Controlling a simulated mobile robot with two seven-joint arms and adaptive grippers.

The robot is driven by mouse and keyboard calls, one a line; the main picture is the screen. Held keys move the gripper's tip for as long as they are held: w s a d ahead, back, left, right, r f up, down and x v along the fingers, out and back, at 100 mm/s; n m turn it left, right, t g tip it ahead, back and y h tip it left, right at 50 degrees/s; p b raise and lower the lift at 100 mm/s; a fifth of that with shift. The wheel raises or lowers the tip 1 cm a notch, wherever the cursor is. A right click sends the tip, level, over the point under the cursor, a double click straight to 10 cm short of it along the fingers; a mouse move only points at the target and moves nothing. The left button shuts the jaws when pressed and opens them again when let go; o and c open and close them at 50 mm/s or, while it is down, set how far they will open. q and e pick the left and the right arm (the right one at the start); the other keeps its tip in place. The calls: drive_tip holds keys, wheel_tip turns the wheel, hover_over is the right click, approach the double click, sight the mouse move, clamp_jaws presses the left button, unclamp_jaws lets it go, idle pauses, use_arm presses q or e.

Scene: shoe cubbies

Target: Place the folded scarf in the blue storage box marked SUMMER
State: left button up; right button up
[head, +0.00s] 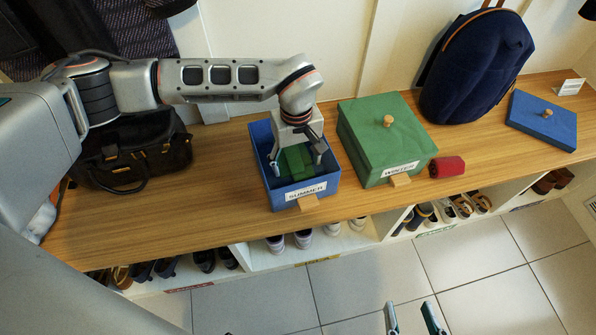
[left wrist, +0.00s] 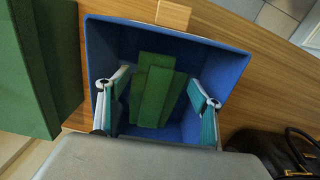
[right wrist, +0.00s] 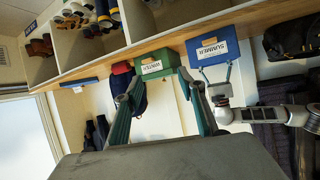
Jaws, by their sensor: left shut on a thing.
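The blue storage box (head: 326,182) marked SUMMER stands open on the wooden bench top. Its inside shows in the left wrist view (left wrist: 112,42). The green folded scarf (head: 297,162) is inside the box, low between the walls; it also shows in the left wrist view (left wrist: 153,92). My left gripper (head: 296,163) reaches down into the box from above, shut on the scarf with one finger at each side. Where the fingers touch the scarf is not clearly seen. My right gripper (head: 410,312) is open and empty, out in front of the bench over the floor.
A green lidded box (head: 365,145) marked WINTER stands right of the blue box. A red rolled item (head: 447,167), a navy backpack (head: 478,65) and a blue lid (head: 541,122) are further right. A black handbag (head: 135,150) is at left. Shoes fill cubbies below.

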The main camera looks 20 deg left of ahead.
sight(296, 167)
use_arm(q)
drive_tip(key=f, duration=0.2)
drive_tip(key=f+b, duration=0.1)
drive_tip(key=shift+s+f, duration=0.2)
drive_tip(key=shift+s, duration=0.05)
wheel_tip(296, 167, down, 2)
drive_tip(key=shift+f+b, duration=0.25)
drive_tip(key=shift+b, duration=0.15)
drive_tip(key=shift+w, duration=0.15)
drive_tip(key=shift+c, duration=0.4)
drive_tip(key=shift+r, duration=0.25)
drive_tip(key=shift+w, duration=0.1)
use_arm(e)
drive_tip(key=shift+a+r+m+y, duration=0.15)
drive_tip(key=shift+a+m+y, duration=0.15)
drive_tip(key=shift+a+m, duration=0.5)
use_arm(q)
drive_tip(key=shift+f, duration=0.15)
use_arm(e)
drive_tip(key=shift+a, duration=0.1)
use_arm(q)
drive_tip(key=o, duration=1.2)
use_arm(e)
drive_tip(key=shift+s+f, duration=0.1)
drive_tip(key=shift+f, duration=0.1)
